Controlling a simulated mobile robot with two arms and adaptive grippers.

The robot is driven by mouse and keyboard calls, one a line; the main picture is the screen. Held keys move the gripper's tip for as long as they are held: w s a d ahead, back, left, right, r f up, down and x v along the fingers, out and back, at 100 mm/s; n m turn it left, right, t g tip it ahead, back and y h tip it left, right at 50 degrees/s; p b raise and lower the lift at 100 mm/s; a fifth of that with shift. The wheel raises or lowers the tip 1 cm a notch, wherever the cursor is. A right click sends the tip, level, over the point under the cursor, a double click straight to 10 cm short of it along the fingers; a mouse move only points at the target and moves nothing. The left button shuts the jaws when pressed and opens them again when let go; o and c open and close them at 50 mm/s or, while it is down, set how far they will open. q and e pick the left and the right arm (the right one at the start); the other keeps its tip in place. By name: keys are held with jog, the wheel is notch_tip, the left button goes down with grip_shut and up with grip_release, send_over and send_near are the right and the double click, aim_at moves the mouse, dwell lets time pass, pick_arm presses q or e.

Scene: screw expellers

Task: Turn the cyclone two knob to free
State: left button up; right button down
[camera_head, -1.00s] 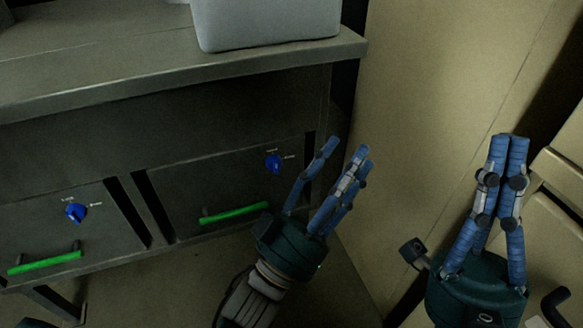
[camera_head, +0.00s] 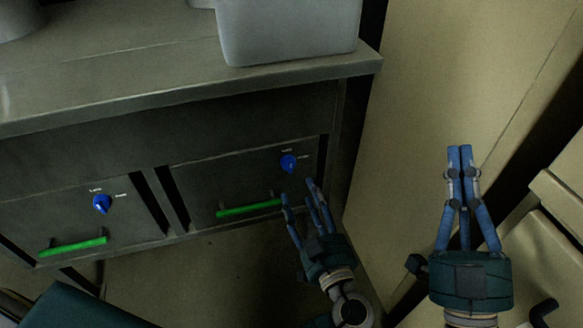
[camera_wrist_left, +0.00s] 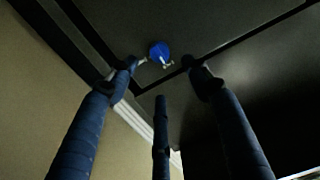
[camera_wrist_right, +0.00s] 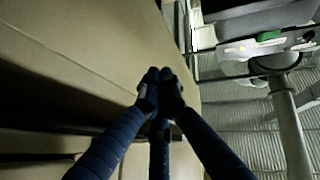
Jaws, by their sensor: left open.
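A blue knob (camera_head: 289,163) is on the right dark panel, with small labels too blurred to read. A second blue knob (camera_head: 102,203) is on the left panel. I cannot read which is cyclone two. My left gripper (camera_head: 299,191) is open and empty, its fingertips just below the right knob in the head view. In the left wrist view that blue knob (camera_wrist_left: 159,51) shows ahead between two spread fingertips, with no clear contact. My right gripper (camera_head: 460,150) is shut and empty, off to the right, in front of a beige surface.
Green handles sit below the knobs, one on the right panel (camera_head: 248,208) and one on the left (camera_head: 73,246). A metal counter (camera_head: 150,100) juts out above the panels and carries a grey container (camera_head: 290,30). A beige wall-like surface (camera_head: 430,80) stands close on the right.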

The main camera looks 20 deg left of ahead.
aim_at(291, 168)
pick_arm(q)
jog(key=x, duration=1)
jog(key=shift+b, duration=0.35)
pick_arm(e)
jog(key=s+r+t, duration=0.2)
jog(key=r, duration=0.1)
jog(key=shift+s+d+r, duration=0.15)
jog(key=shift+s, duration=0.15)
pick_arm(q)
grip_shut()
